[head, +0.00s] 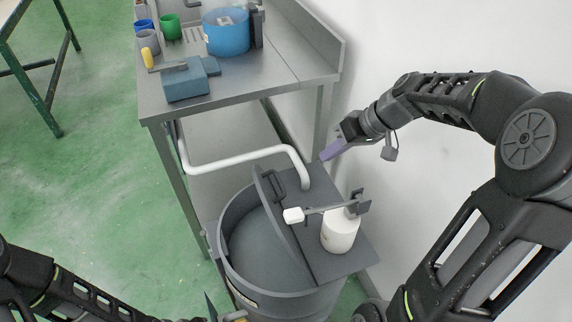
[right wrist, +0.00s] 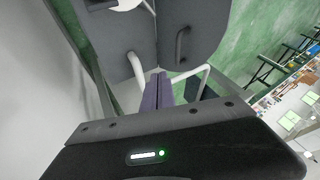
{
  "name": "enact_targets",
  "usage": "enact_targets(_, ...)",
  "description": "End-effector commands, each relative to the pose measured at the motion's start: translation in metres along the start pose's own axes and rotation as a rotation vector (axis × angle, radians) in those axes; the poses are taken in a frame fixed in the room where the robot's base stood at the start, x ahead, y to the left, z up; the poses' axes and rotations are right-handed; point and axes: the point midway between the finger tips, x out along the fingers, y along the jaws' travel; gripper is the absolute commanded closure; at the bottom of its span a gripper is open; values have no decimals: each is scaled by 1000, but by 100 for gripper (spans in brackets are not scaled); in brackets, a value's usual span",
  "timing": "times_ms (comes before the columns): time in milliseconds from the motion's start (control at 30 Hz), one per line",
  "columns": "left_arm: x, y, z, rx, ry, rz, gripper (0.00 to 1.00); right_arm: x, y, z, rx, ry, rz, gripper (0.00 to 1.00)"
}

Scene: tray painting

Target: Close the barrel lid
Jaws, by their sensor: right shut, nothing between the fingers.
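The grey barrel (head: 232,222) stands at the lower middle of the head view, its left half open and showing a dark inside. Its hinged lid (head: 278,213) stands raised, seen nearly edge-on, with a dark handle (head: 277,181) on its right side. The lid (right wrist: 203,22) and handle (right wrist: 182,45) also show in the right wrist view. My right gripper (head: 328,152) has purple fingers and is shut and empty, above and right of the lid, apart from it. Its fingers (right wrist: 158,92) show closed in the right wrist view.
A white bottle (head: 340,232) with a lever arm stands on the fixed right part of the barrel top. A white pipe (head: 235,160) bends down behind the lid. A metal table (head: 255,80) with cups and a blue pot stands behind; a wall is at right.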

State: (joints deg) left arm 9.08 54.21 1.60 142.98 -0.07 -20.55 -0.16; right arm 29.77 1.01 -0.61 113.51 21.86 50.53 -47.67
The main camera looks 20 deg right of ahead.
Motion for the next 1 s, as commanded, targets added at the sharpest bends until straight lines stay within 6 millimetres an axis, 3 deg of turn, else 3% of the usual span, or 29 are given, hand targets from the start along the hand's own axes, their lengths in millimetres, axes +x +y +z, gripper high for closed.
enact_targets(467,0,0,0,0,0,0,64,9,0,0,1,-2,-2,100)
enact_targets(667,1,0,0,0,0,0,64,35,0,1,2,-4,-3,100)
enact_targets(1000,2,-1,0,0,0,0,64,103,-1,1,1,-4,-3,100)
